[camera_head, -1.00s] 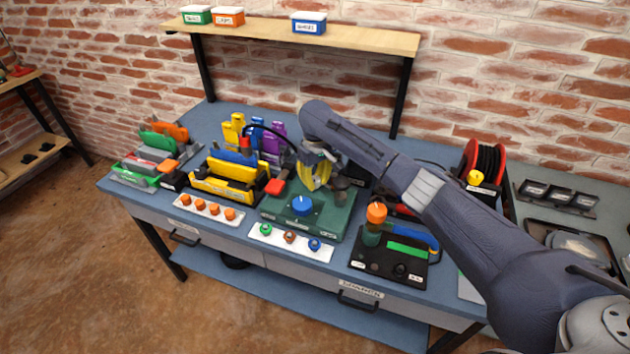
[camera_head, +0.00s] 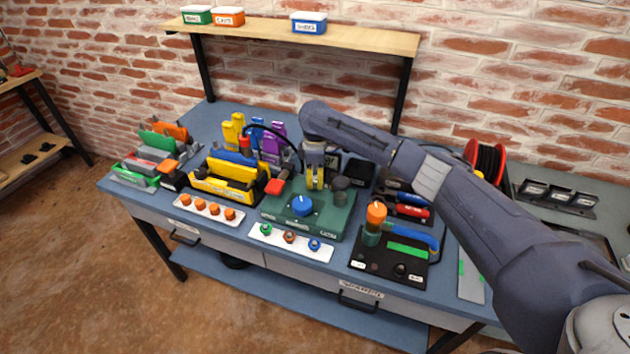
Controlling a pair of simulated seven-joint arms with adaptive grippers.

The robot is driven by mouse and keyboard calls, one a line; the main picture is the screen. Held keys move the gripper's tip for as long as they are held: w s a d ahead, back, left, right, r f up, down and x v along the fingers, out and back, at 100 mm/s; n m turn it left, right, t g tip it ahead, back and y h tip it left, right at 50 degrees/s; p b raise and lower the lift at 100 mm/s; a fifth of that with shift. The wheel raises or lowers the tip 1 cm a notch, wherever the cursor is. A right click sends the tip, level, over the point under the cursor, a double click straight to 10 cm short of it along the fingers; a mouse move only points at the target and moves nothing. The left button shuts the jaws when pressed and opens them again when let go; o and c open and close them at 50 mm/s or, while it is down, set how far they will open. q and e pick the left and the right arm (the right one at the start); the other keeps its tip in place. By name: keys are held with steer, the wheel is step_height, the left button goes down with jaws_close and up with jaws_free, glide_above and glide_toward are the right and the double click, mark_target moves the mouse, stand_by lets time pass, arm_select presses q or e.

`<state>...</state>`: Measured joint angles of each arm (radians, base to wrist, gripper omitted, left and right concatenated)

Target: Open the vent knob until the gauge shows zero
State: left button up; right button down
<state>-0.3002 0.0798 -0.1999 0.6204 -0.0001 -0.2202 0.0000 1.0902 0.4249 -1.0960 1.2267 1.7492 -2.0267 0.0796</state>
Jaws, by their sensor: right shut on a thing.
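A green test unit (camera_head: 283,222) stands on the blue workbench, with a large blue knob (camera_head: 302,205) at its front and a dark round part (camera_head: 340,190) at its right. My right gripper (camera_head: 315,186) points down over the back of the unit, behind the blue knob. Its yellow fingers are shut on a small part there, which seems to be the vent knob; the fingers hide most of it. A dark box that may carry the gauge (camera_head: 332,158) shows behind the gripper, and no reading can be made out. My left gripper is out of view.
A red-handled part (camera_head: 275,187) is close left of the gripper. A yellow tray (camera_head: 222,190) lies farther left. A black board with an orange-topped post (camera_head: 376,213) stands at the right. A white strip (camera_head: 290,241) with small coloured knobs lies in front.

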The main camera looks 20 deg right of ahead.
mark_target(314, 179)
steer(key=shift+n, duration=2.2)
steer(key=c, duration=1)
jaws_free()
steer(key=shift+r, duration=0.15)
step_height(314, 179, up, 12)
steer(key=shift+f, duration=0.1)
steer(key=shift+a, duration=0.1)
